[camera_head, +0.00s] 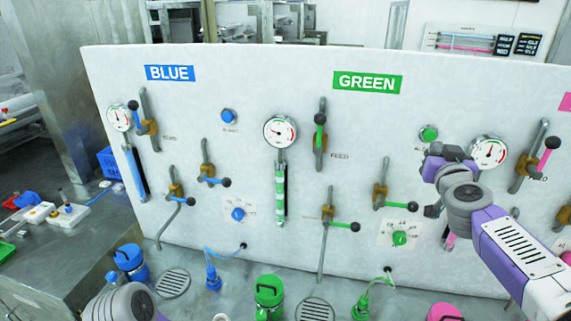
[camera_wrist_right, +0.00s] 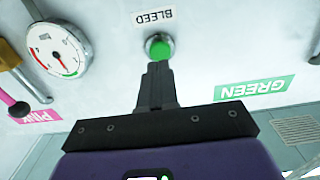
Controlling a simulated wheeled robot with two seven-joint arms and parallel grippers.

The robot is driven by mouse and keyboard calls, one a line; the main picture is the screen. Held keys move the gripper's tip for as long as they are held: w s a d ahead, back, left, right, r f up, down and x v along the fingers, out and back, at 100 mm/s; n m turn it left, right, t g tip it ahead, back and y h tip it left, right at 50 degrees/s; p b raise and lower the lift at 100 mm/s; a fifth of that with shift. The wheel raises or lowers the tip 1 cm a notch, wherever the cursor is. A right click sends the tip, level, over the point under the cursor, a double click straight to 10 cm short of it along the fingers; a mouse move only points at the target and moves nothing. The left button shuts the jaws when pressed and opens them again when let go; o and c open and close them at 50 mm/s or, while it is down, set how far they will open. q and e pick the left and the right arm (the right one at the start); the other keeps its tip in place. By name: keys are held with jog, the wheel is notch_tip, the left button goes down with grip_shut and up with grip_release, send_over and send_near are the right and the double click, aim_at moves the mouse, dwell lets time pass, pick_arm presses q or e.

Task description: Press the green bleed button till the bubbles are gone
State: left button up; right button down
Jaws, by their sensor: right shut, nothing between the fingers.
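The green bleed button (camera_head: 428,133) is on the white panel, right of the GREEN sign. In the right wrist view it is a round green button (camera_wrist_right: 159,45) in a metal ring beside the BLEED label (camera_wrist_right: 154,17). My right gripper (camera_wrist_right: 158,68) is shut and empty, its fingertips overlapping the button's lower edge; I cannot tell whether they touch it. In the head view my right gripper (camera_head: 432,165) is just below the button, its fingertips unclear. The green sight tube (camera_head: 280,190) shows green liquid broken by pale bands, like bubbles. My left gripper is out of view.
Gauges (camera_head: 280,131), lever valves (camera_head: 320,132) and a green dial (camera_head: 399,238) stick out from the panel around my right arm. A blue button (camera_head: 229,116) sits further left. Green (camera_head: 268,291) and blue (camera_head: 129,257) capped containers stand on the counter below.

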aim_at(430, 137)
jog(key=shift+w, duration=0.1)
jog(key=shift+x, duration=2.25)
jog(key=shift+v, duration=0.9)
jog(key=shift+w, duration=0.2)
